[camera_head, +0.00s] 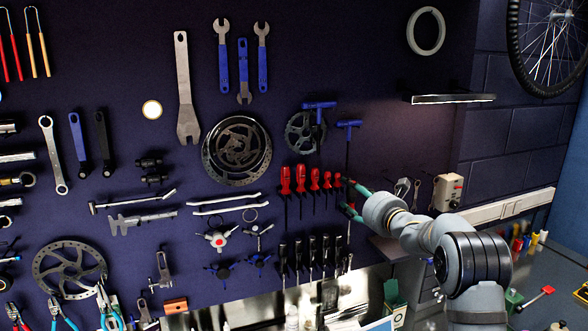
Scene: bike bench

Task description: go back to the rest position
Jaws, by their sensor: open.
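My gripper (350,199) is at the right of the tool wall, with its green-tipped fingers apart. It points left toward the wall, and my arm reaches in from the lower right. The thin shaft of a blue T-handle tool (348,125) hangs down past the fingertips. I cannot tell whether the fingers touch the shaft or stand in front of it. No held object shows between the fingers.
Red screwdrivers (300,178) hang just left of my gripper, with black-handled screwdrivers (311,247) below. A shelf (452,99) juts out at the upper right. A switch box (447,192) is behind my arm. The bench (540,277) at the lower right holds small items.

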